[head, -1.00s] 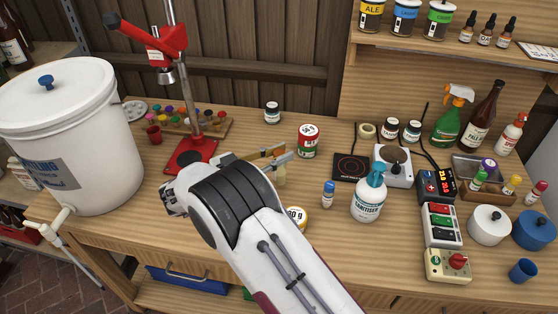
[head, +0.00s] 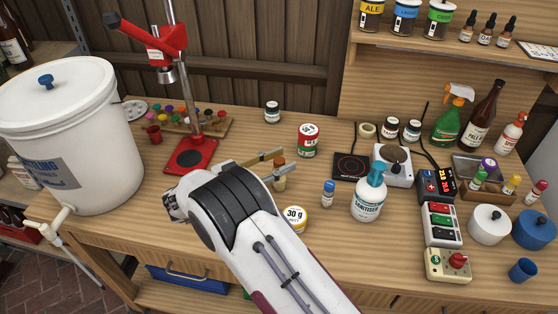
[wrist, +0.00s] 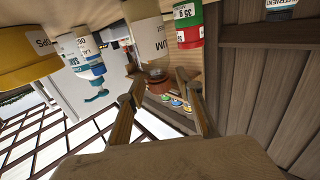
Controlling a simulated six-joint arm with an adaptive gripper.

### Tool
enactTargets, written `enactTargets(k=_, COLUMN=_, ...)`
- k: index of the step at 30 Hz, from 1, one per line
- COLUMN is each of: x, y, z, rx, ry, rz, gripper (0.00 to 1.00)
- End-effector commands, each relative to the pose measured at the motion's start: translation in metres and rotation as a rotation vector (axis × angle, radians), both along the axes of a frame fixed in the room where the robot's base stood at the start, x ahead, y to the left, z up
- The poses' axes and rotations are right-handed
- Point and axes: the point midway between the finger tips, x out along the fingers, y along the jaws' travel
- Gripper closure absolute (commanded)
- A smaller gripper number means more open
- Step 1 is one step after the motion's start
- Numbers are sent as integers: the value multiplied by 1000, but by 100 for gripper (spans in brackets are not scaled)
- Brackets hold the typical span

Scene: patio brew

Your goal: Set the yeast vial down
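The yeast vial (head: 280,178), pale with an orange-brown cap, stands upright on the wooden bench in the head view. My gripper (head: 283,160) reaches over the bench from the front, with its two tan fingers spread at the vial. In the wrist view, which is upside down, the vial (wrist: 147,35) shows a white label and brown cap between the open fingers (wrist: 163,98). Gaps show beside the cap. Part of the vial is hidden by a finger in the head view.
A red-and-green can (head: 308,141) is behind the vial. A sanitiser bottle (head: 368,200) stands right, and a red capper (head: 190,154) left.

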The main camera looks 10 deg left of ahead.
Motion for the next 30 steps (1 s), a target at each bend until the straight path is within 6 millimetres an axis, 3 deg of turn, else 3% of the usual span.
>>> enactTargets(k=14, x=-4, y=5, z=4, rx=-1, ry=-1, rz=2, gripper=64)
enactTargets(k=30, x=-53, y=61, z=3, rx=1, ry=-1, rz=3, gripper=64)
